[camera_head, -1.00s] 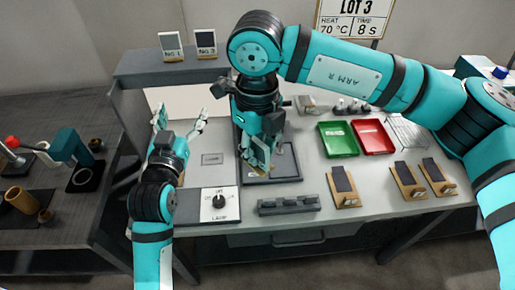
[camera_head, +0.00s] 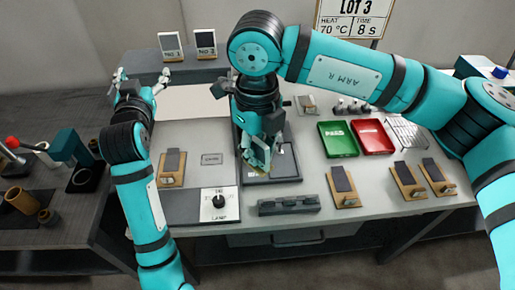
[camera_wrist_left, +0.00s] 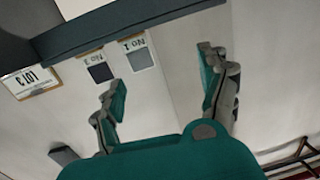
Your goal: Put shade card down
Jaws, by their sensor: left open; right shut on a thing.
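Two shade cards stand upright on the raised grey shelf: a pale-grey one marked No 1 (camera_head: 172,52) and a dark one (camera_head: 206,48) to its right. In the left wrist view the pale card (camera_wrist_left: 139,56) and the dark card (camera_wrist_left: 99,70) stand beyond my open fingers, touching neither. My left gripper (camera_head: 137,82) is open and empty at the shelf's left end, left of the cards; its fingers also show in the wrist view (camera_wrist_left: 163,88). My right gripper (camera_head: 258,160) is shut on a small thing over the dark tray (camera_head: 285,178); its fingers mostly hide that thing.
A wooden board with a dark strip (camera_head: 172,178) lies left of the lamp knob panel (camera_head: 218,212). A green tray (camera_head: 338,140) and a red tray (camera_head: 373,137) sit on the right. A grey slotted block (camera_head: 289,205) lies near the front edge. A side bench is at left.

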